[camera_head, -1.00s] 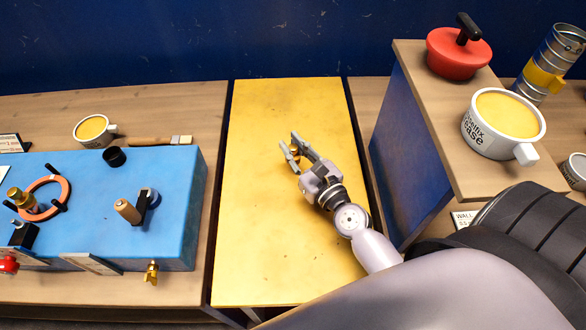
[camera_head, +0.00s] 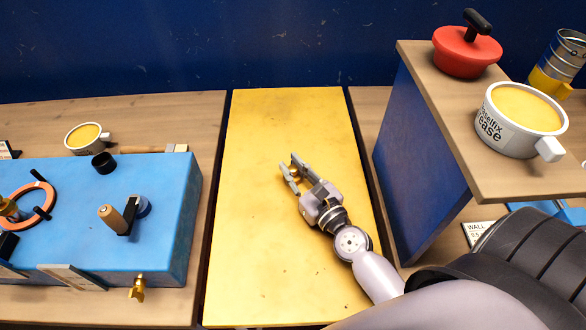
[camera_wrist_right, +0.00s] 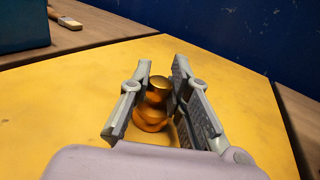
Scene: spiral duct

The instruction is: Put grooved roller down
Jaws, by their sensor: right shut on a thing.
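The grooved roller (camera_wrist_right: 155,104), a shiny gold-copper piece with a narrowed waist, stands roughly upright between the fingers of my right gripper (camera_wrist_right: 158,95) in the wrist view. That gripper is shut on it. In the head view my right gripper (camera_head: 288,170) is over the middle of the yellow tabletop (camera_head: 265,250), pointing to the back left, and its fingers mostly hide the roller. I cannot tell whether the roller touches the tabletop. My left gripper is not in view.
A blue box (camera_head: 165,230) with fittings stands on the wooden bench at left. A raised wooden shelf (camera_head: 432,120) at right carries a red lidded pot (camera_head: 467,52) and a white cup (camera_head: 520,120). The yellow tabletop around my right gripper is clear.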

